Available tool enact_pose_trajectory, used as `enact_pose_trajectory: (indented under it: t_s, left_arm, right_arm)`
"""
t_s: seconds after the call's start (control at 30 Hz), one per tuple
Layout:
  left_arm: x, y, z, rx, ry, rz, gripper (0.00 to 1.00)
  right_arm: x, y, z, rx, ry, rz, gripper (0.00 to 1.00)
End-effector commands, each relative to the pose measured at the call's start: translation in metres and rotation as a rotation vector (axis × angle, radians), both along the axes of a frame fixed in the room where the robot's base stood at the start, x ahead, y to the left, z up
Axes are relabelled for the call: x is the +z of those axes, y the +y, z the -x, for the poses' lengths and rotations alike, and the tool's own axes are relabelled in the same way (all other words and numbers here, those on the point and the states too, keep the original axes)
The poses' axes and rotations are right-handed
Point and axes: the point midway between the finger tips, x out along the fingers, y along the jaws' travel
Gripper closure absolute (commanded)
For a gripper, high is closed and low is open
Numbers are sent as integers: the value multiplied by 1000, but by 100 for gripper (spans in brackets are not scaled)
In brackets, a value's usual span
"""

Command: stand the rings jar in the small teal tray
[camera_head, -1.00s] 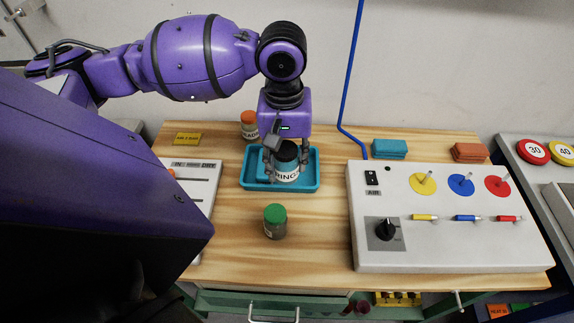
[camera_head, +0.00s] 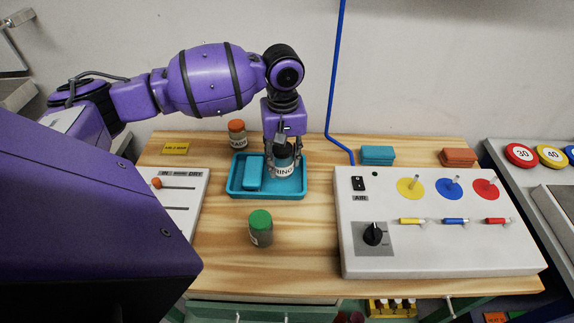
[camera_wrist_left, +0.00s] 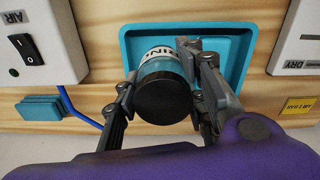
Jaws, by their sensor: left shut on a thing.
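The rings jar (camera_head: 284,171) has a dark lid and a white label, and is upright at the right part of the small teal tray (camera_head: 236,192). I cannot tell whether its base touches the tray floor. My left gripper (camera_head: 285,160) points down and is shut around the jar, one finger on each side. The left wrist view shows the jar's black lid (camera_wrist_left: 162,97) between the fingers (camera_wrist_left: 160,88), with the teal tray (camera_wrist_left: 250,40) behind it. My right gripper is out of view.
A green-lidded jar (camera_head: 260,229) stands in front of the tray. An orange-lidded jar (camera_head: 237,134) stands behind it. A grey control panel (camera_head: 440,245) is on the right, and an IN/DRY board (camera_head: 182,205) on the left. A blue hose (camera_head: 334,80) hangs behind.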

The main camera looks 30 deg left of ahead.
Motion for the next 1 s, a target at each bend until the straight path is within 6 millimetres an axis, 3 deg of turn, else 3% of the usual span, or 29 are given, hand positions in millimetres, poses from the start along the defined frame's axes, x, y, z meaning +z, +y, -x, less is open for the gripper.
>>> enact_pose_trajectory:
  t_s: [0.1, 0.37, 0.57, 0.97, 1.0]
  left_arm:
    - [-15, 5, -11, 2, 1, 0, 90]
    - [-29, 10, -23, 1, -1, -1, 90]
    - [-58, 11, -23, 0, -1, -1, 90]
    - [-61, 11, -24, 0, -4, 0, 90]
    - [-62, 11, -24, -1, -5, 0, 59]
  right_arm:
    - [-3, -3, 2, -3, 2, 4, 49]
    - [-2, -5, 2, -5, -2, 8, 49]
    - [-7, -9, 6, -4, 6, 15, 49]
    - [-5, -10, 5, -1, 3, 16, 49]
    - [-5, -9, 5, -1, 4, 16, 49]
